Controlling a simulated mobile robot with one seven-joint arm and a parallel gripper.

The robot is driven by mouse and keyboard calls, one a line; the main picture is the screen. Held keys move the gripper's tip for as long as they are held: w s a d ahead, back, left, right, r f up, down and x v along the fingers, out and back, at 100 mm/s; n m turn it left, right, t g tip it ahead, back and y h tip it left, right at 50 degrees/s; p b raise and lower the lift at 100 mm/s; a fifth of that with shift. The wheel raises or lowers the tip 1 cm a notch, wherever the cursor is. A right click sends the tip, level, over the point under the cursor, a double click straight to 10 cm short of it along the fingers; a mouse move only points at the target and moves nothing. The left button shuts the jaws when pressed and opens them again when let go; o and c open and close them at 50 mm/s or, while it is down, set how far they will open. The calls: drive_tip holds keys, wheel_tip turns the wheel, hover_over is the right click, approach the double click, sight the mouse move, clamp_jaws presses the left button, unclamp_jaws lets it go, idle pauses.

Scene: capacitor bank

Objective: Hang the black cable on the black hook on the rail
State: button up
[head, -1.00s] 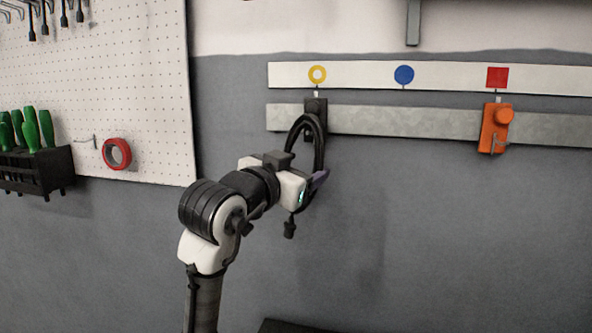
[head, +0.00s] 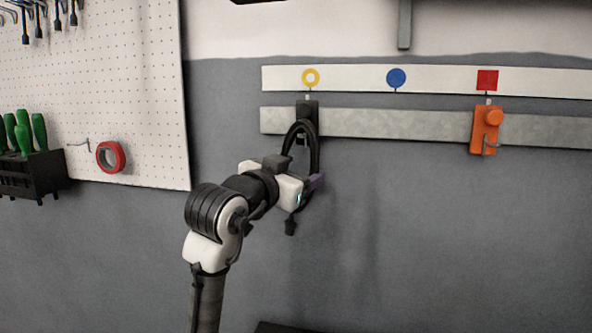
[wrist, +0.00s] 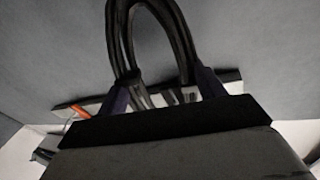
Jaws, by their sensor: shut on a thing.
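The black cable is a coiled loop (head: 315,142) that stands upright in front of the wall in the head view, with a plug end (head: 290,226) hanging below. My gripper (head: 314,183) is shut on the lower part of the loop. In the wrist view the cable (wrist: 118,30) rises between my two purple fingers (wrist: 160,92). The black hook (head: 307,108) is on the grey rail under the yellow ring mark. The top of the loop overlaps the hook's lower part in the head view. I cannot tell whether they touch; the hook's prong is hidden.
An orange hook (head: 486,130) hangs on the same rail (head: 400,124) to the right, under a red square. A blue dot (head: 396,77) marks an empty stretch between. A pegboard (head: 150,90) with red tape (head: 110,157) and a green-handled tool rack (head: 32,172) is left.

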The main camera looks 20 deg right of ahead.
drive_tip(key=shift+w+f, duration=0.15)
drive_tip(key=shift+f, duration=0.2)
